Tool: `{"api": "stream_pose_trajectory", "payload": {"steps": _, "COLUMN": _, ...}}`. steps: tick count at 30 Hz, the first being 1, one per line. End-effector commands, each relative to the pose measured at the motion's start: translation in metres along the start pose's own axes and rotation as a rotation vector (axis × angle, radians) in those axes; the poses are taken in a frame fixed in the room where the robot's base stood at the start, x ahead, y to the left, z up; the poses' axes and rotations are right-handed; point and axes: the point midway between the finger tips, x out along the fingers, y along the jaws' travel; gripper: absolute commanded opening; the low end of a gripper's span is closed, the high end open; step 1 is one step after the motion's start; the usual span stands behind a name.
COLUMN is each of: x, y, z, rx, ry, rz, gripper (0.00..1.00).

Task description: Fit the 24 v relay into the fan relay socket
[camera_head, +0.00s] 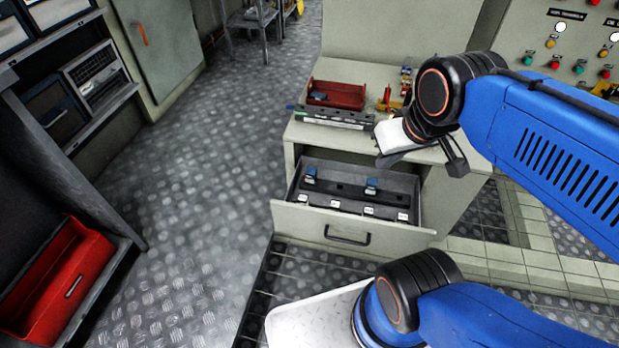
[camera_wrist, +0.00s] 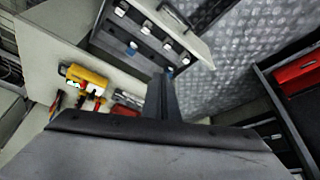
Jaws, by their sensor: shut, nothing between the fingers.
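My gripper (camera_head: 383,161) is shut and empty, above the right side of the open drawer (camera_head: 349,235). Its shut fingers show in the wrist view (camera_wrist: 161,97). One blue relay (camera_head: 310,173) stands at the left in the drawer, and another blue relay (camera_head: 372,184) stands farther right. A third blue piece (camera_head: 320,97) lies in the red tray on the cabinet top. Small pale-labelled sockets or blocks line the drawer front, including one at the right (camera_head: 403,216). The labels are too small to read, so I cannot tell which is the 24 V relay or the fan relay socket.
The red tray (camera_head: 345,93) stands on the cabinet top behind a grey labelled rail (camera_head: 332,119). Red and yellow tools (camera_head: 391,100) lie to its right. A control panel (camera_head: 570,45) is at the far right. A red bin (camera_head: 62,275) sits at lower left. The floor left of the drawer is clear.

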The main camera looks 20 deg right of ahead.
Motion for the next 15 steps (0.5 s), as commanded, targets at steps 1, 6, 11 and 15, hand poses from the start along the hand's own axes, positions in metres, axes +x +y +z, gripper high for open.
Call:
{"api": "stream_pose_trajectory", "payload": {"steps": 1, "x": 0.0, "y": 0.0, "z": 0.0, "rx": 0.0, "ry": 0.0, "rz": 0.0, "gripper": 0.0}}
{"api": "stream_pose_trajectory", "payload": {"steps": 6, "x": 0.0, "y": 0.0, "z": 0.0, "rx": 0.0, "ry": 0.0, "rz": 0.0, "gripper": 0.02}}
{"api": "stream_pose_trajectory", "payload": {"steps": 11, "x": 0.002, "y": -0.001, "z": -0.005, "rx": -0.017, "ry": -0.009, "rz": -0.001, "gripper": 0.41}}
{"api": "stream_pose_trajectory", "payload": {"steps": 15, "x": 0.011, "y": -0.003, "z": -0.023, "rx": -0.08, "ry": -0.037, "rz": -0.006, "gripper": 0.53}}
